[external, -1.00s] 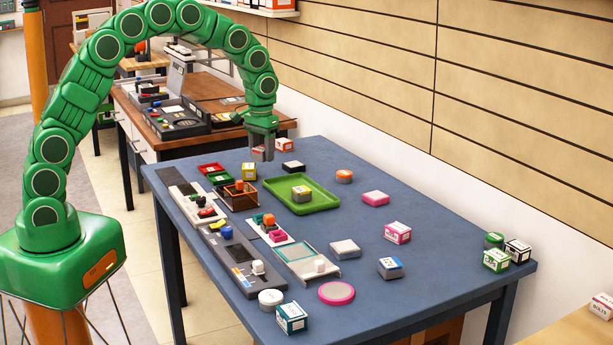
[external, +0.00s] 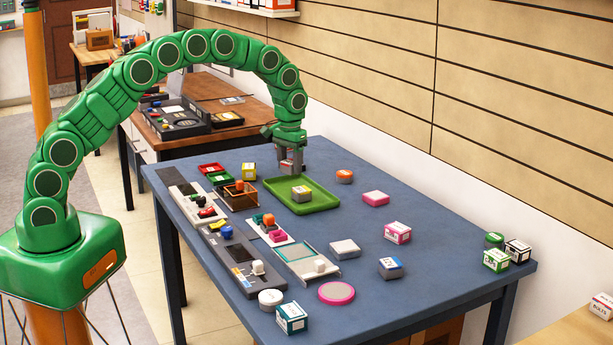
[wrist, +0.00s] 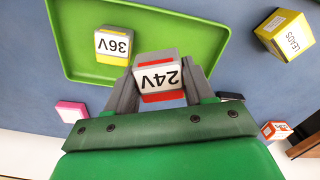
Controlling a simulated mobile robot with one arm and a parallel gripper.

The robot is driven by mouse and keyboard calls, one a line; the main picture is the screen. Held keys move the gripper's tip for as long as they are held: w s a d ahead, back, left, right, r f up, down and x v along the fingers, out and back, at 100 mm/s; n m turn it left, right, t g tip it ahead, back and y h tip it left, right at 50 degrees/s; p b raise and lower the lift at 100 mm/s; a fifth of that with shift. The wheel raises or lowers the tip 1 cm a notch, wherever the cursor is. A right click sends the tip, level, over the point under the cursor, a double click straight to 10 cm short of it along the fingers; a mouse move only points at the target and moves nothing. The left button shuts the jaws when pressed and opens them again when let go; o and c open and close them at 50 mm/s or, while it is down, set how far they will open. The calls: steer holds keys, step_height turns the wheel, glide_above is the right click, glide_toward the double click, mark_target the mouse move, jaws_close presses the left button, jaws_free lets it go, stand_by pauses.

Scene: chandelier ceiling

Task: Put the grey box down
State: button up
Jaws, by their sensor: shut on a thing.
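My gripper (external: 291,170) is shut on a grey box (wrist: 158,78) with a white "24V" label and red at its edge. The wrist view shows the box between the two fingers, its label upside down. In the external view the fingers mostly hide it. My gripper holds it over the far edge of the green tray (external: 326,205), seemingly above the table; the exact height is unclear. A similar grey and yellow box marked "36V" (wrist: 113,44) sits in the tray, apart from the held box.
The blue table (external: 400,220) carries a yellow "LEADS" box (wrist: 287,33), a pink-sided block (external: 375,198), an orange-topped piece (external: 344,176) and several others. A dark item (wrist: 231,97) and a red-and-white box (wrist: 274,130) lie close behind my gripper. Much of the tray floor is bare.

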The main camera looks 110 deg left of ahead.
steer(key=shift+w+a+f, duration=0.3)
steer(key=shift+a+f, duration=0.1)
steer(key=shift+f, duration=0.15)
steer(key=shift+w+a+f, duration=0.3)
steer(key=shift+a+f, duration=0.05)
steer(key=shift+f, duration=0.25)
steer(key=shift+w+a+f, duration=0.3)
steer(key=shift+a+f, duration=0.1)
steer(key=shift+f, duration=1.55)
steer(key=shift+f, duration=0.15)
steer(key=o, duration=1)
steer(key=shift+o, duration=0.2)
step_height(320, 180, up, 12)
steer(key=shift+r, duration=0.2)
